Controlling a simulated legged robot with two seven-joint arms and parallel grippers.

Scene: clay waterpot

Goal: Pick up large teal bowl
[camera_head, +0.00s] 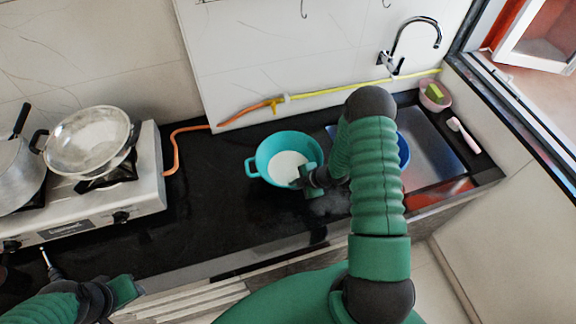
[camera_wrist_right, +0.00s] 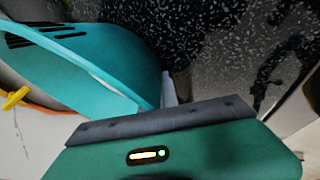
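The large teal bowl (camera_head: 265,157) stands on the black counter in the head view, with a white inside bottom and a loop handle on its left. My right gripper (camera_head: 308,182) is at the bowl's front right rim. In the right wrist view the teal bowl's wall (camera_wrist_right: 110,55) reaches down to the gripper (camera_wrist_right: 165,95), and a pale finger edge shows beside it. The fingers are mostly hidden, so I cannot tell whether they close on the rim. My left gripper (camera_head: 124,292) is at the lower left, away from the bowl; its opening is unclear.
A blue container (camera_head: 404,150), partly behind my right arm, is by the metal sink (camera_head: 432,150). A stove (camera_head: 148,170) with a strainer-like pan (camera_head: 88,140) and a pot (camera_head: 15,175) is at left. A yellow and orange hose (camera_head: 340,91) runs along the wall. Counter left of the bowl is clear.

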